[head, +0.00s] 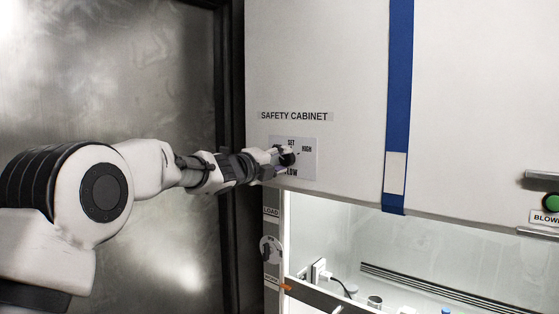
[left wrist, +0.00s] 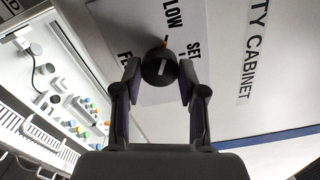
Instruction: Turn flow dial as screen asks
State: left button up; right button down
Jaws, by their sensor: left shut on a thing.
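The flow dial (head: 288,157) is a round black knob on a pale plate (head: 308,167) marked SET, HIGH and LOW, on the safety cabinet's white front. In the left wrist view the dial (left wrist: 159,67) shows a white line on its face and a small orange mark at its rim. My left gripper (head: 282,155) is shut on the dial, a finger on each side of it. The fingers hide part of the plate in the head view. I cannot make out a screen with a request. My right gripper is not in view.
A blue strap (head: 399,80) hangs down the cabinet front. A green blower button (head: 551,202) is at the far right. Below the front edge, the lit cabinet interior holds several small items. A dark door frame (head: 229,120) stands left of the cabinet.

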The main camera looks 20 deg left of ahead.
pick_arm(q)
jog(key=o, duration=1.1)
jog(key=shift+o, duration=0.2)
jog(key=shift+w+d, duration=0.15)
jog(key=v, duration=1.1)
jog(key=shift+s, duration=0.4)
jog(key=shift+f, duration=0.1)
